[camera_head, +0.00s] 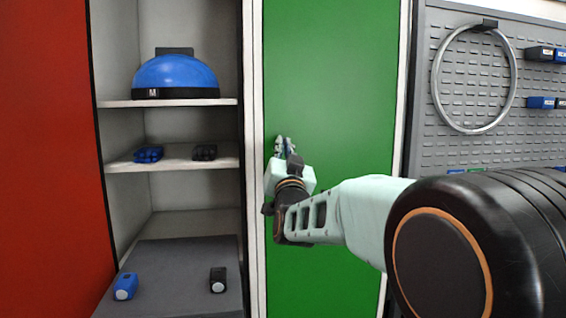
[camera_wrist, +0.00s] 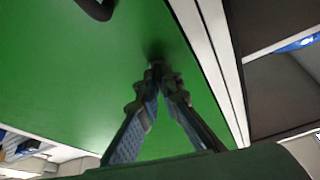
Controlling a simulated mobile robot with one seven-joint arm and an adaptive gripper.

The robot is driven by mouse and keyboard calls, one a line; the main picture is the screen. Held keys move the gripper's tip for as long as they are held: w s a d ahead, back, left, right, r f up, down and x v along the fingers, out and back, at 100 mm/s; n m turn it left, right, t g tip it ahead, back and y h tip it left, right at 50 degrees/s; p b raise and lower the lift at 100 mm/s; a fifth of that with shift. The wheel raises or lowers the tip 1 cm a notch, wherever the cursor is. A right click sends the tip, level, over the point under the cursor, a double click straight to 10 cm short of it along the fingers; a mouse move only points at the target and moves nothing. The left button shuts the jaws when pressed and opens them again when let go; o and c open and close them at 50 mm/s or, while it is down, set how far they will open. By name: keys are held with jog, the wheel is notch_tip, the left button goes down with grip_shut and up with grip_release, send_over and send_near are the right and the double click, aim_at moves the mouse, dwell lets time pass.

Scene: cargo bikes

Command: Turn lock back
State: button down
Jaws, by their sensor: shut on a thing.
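The green locker door (camera_head: 335,70) is closed. My gripper (camera_head: 285,147) is at its left edge, with the fingers pointing at the door. In the wrist view the two fingertips (camera_wrist: 157,75) come together on a small dark lock (camera_wrist: 155,64) on the green door, near its white frame. The gripper is shut on this lock. The fingertips hide most of it, so its turn angle cannot be told. In the head view the lock is hidden behind my gripper.
A dark curved handle (camera_wrist: 97,8) shows at the wrist view's top. Left of the green door is an open cabinet with a blue helmet (camera_head: 175,72) and small items. A red door (camera_head: 45,150) is far left. A pegboard (camera_head: 465,90) with a metal ring is right.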

jog(key=shift+f+n+y+b, duration=0.1)
jog(key=shift+n+y+b, duration=1.2)
jog(key=shift+n, duration=1.3)
jog(key=c, duration=2.1)
grip_release()
jog(key=shift+s+d, duration=0.1)
jog(key=v, duration=1.1)
jog(key=shift+s+d, duration=0.15)
jog(key=shift+s, duration=0.25)
